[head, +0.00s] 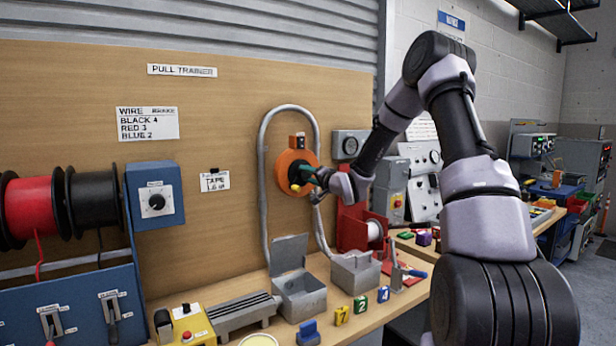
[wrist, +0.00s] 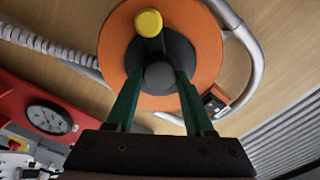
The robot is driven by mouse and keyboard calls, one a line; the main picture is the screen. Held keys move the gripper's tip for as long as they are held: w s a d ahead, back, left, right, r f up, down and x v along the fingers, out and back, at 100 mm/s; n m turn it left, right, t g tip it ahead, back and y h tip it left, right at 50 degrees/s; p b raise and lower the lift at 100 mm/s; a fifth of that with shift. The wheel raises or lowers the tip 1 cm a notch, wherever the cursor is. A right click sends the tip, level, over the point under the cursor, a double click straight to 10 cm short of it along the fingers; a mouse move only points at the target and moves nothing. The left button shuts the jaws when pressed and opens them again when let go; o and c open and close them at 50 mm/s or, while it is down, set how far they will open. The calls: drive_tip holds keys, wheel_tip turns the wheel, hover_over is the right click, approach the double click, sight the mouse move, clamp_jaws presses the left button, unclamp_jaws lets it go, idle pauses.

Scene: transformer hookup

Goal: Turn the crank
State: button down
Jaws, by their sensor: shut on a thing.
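The crank is on an orange disc (head: 287,163) on the wooden panel. In the wrist view the orange disc (wrist: 195,30) fills the top centre, with a dark crank hub (wrist: 160,50) and a yellow knob (wrist: 149,22) above it. My gripper (head: 310,173) reaches the disc from the right. In the wrist view the green fingers of my gripper (wrist: 159,77) stand on either side of the dark hub, shut on it. The yellow knob lies beyond the fingertips, outside the grip. The exact contact is partly hidden by the fingers.
A grey conduit (head: 263,185) loops around the disc. Open grey boxes (head: 300,293) and numbered blocks (head: 361,303) sit on the bench.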

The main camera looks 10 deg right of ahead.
drive_tip(key=shift+m, duration=1.2)
drive_tip(key=shift+f, duration=0.1)
drive_tip(key=shift+c, duration=1.4)
unclamp_jaws()
drive_tip(key=shift+s, duration=0.1)
drive_tip(key=v, duration=1)
drive_tip(key=shift+s+d, duration=0.15)
drive_tip(key=shift+s, duration=0.15)
